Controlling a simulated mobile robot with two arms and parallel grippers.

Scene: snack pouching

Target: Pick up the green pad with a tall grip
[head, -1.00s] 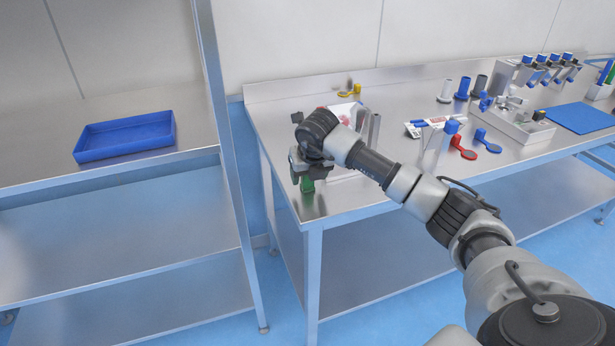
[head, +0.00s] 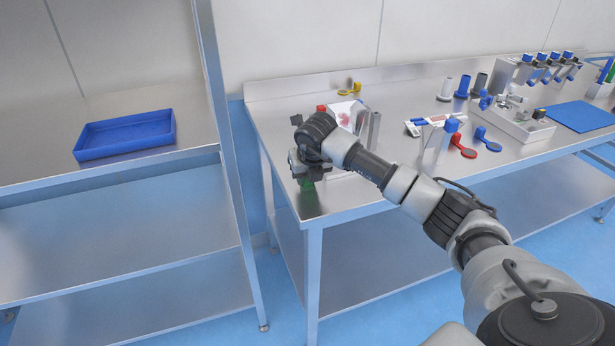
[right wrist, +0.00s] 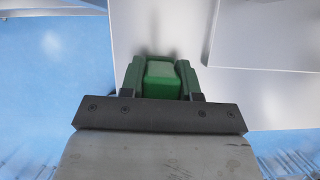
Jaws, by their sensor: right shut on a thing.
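The green pad's grip (right wrist: 162,80) shows in the right wrist view as a green block between the two fingers of my right gripper (right wrist: 161,70). The fingers are shut on it, one on each side. In the head view my right gripper (head: 306,181) is low over the front left corner of the right-hand bench. A small patch of green shows at its lower end there; I cannot tell pad from fingers in it. The pad's underside is hidden. My left gripper is not in view.
The steel bench (head: 285,130) carries a white box with a red print (head: 346,114), a grey cylinder (head: 375,128), red (head: 464,148) and blue (head: 486,141) pads and a blue mat (head: 572,117). A blue tray (head: 125,136) sits on the left shelf.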

